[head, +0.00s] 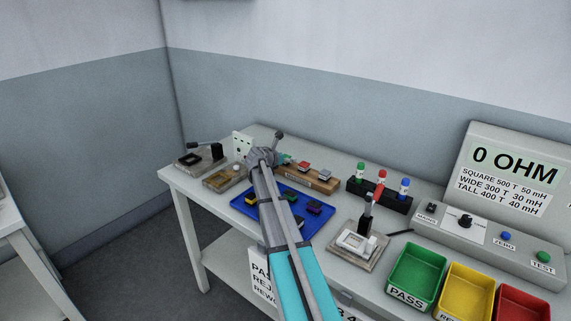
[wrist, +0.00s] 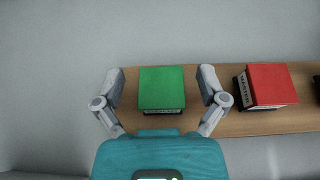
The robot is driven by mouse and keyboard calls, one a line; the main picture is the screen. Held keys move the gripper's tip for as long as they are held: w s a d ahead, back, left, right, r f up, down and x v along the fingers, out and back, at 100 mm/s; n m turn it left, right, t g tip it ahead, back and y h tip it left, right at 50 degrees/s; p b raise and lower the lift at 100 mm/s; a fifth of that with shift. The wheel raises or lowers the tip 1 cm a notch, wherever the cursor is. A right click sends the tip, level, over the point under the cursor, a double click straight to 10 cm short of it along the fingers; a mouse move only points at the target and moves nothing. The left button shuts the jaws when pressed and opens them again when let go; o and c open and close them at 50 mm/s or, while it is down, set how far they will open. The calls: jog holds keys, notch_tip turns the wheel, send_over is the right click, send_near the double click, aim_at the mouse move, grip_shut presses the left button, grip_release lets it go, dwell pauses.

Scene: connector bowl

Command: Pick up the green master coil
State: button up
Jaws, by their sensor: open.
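The green master coil (wrist: 162,88) is a block with a green top and a dark, labelled lower side. It sits upright at the left part of a wooden rack (wrist: 205,123). My gripper (wrist: 161,83) is open in the wrist view, with one finger on each side of the coil and a gap at both sides. I cannot tell how far above the rack the fingertips are. In the head view, only a bit of the green coil (head: 285,159) shows behind my arm's end, and the fingers are mostly hidden there.
A red block (wrist: 270,85) marked MASTER sits close to the right finger. A blue tray (head: 240,203) with several coils lies in front of the rack. A black holder (head: 378,194) with coloured-top pieces stands right. Green, yellow and red bins stand farther right.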

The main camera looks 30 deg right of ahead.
aim_at(287, 156)
jog(key=shift+d, duration=0.1)
dwell(0.5)
jog(key=c, duration=1.3)
jog(key=shift+o, duration=0.2)
jog(key=shift+r, duration=0.15)
notch_tip(287, 156, up, 3)
jog(key=p, duration=0.3)
jog(key=s+a+r+p, duration=0.6)
jog(key=s+r+p, duration=0.3)
jog(key=s, duration=0.3)
jog(key=shift+s+a+r+p, duration=0.2)
jog(key=shift+a+r+p, duration=0.15)
jog(key=shift+p, duration=0.2)
